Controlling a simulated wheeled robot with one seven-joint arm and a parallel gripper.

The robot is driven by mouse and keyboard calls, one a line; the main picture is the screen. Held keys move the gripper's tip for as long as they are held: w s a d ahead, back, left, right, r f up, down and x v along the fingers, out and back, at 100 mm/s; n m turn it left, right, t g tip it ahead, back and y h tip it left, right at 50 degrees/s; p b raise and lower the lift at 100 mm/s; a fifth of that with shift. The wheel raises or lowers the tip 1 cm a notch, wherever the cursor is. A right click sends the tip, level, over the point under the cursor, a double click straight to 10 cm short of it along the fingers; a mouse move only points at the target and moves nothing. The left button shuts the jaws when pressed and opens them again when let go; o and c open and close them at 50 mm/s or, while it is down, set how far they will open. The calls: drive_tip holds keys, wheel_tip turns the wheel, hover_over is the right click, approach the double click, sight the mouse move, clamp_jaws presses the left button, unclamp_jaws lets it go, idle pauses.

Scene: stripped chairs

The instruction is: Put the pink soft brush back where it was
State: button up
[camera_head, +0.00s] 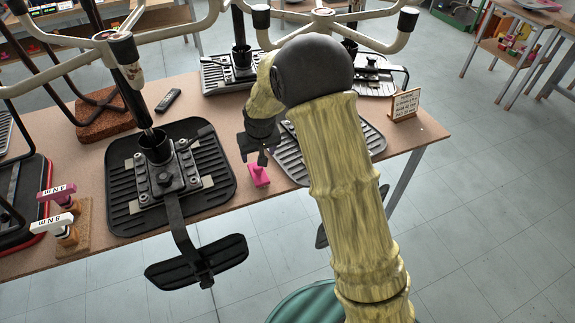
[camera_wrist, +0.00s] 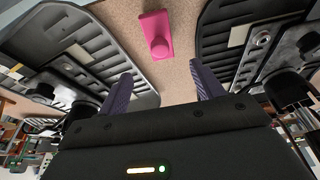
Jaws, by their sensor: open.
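The pink soft brush (camera_head: 258,176) is on the brown table top, near its front edge, in the strip between two black ribbed mats. In the wrist view the brush (camera_wrist: 157,32) shows as a pink block with a round knob, beyond the fingertips and roughly centred between them. My gripper (camera_head: 262,156) is just above and behind the brush in the head view, apart from it as far as I can see. Its fingers (camera_wrist: 160,78) are spread with nothing between them. The brush's underside is hidden.
A left mat (camera_head: 222,180) holds a black chair base with an arm reaching past the table edge. A right mat (camera_head: 290,158) is partly hidden by my arm. Torque tools (camera_head: 62,222) on a wooden stand, a black remote (camera_head: 168,100) and a small sign (camera_head: 405,104) are also on the table.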

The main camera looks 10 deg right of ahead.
drive_tip(key=s+d+r+m, duration=0.1)
drive_tip(key=s+d+r, duration=0.1)
drive_tip(key=s+d, duration=0.3)
drive_tip(key=s+d+r+m, duration=0.1)
drive_tip(key=s+d+r, duration=0.2)
drive_tip(key=s+d, duration=0.3)
drive_tip(key=s+d+r+m+h, duration=0.1)
drive_tip(key=s+d+r, duration=0.2)
drive_tip(key=s, duration=1)
drive_tip(key=d, duration=0.3)
drive_tip(key=shift+g, duration=0.3)
drive_tip(key=shift+s, duration=0.1)
